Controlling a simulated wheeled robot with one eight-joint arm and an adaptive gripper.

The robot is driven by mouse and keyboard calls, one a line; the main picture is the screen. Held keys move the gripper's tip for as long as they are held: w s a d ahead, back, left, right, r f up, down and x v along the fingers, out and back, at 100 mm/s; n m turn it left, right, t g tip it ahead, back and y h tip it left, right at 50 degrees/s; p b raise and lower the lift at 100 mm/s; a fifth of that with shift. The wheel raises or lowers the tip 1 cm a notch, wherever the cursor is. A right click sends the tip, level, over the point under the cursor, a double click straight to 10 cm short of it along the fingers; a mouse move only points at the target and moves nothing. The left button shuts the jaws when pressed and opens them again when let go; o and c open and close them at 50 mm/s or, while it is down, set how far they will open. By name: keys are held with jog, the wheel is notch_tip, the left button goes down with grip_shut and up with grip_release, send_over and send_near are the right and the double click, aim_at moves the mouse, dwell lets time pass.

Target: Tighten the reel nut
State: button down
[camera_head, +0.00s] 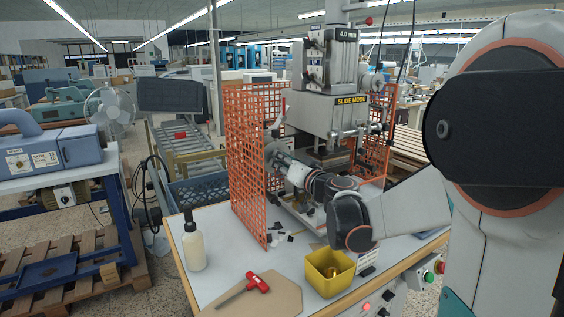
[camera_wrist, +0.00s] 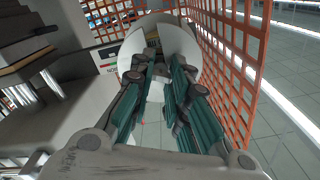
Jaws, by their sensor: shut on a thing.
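The stamping machine (camera_head: 330,112) stands on the table behind an orange mesh guard, with a "SLIDE MODE" label on its front. My gripper (camera_wrist: 164,62) reaches in to a pale round reel disc (camera_wrist: 128,52), which shows behind the fingertips in the wrist view. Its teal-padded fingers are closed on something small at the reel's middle. I take this to be the reel nut, but the fingertips mostly hide it. In the head view, my gripper (camera_head: 278,156) is beside the mesh, and the nut cannot be made out.
The orange mesh guard (camera_head: 248,150) stands close to my gripper; it also runs along the right in the wrist view (camera_wrist: 235,60). A yellow bin (camera_head: 318,282), a red-handled tool (camera_head: 257,282) and a white bottle (camera_head: 193,246) are on the table's front part.

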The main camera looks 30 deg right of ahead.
jog(key=shift+s+f+m+p, duration=0.1)
jog(key=shift+m+p, duration=1.45)
jog(key=shift+m, duration=13.35)
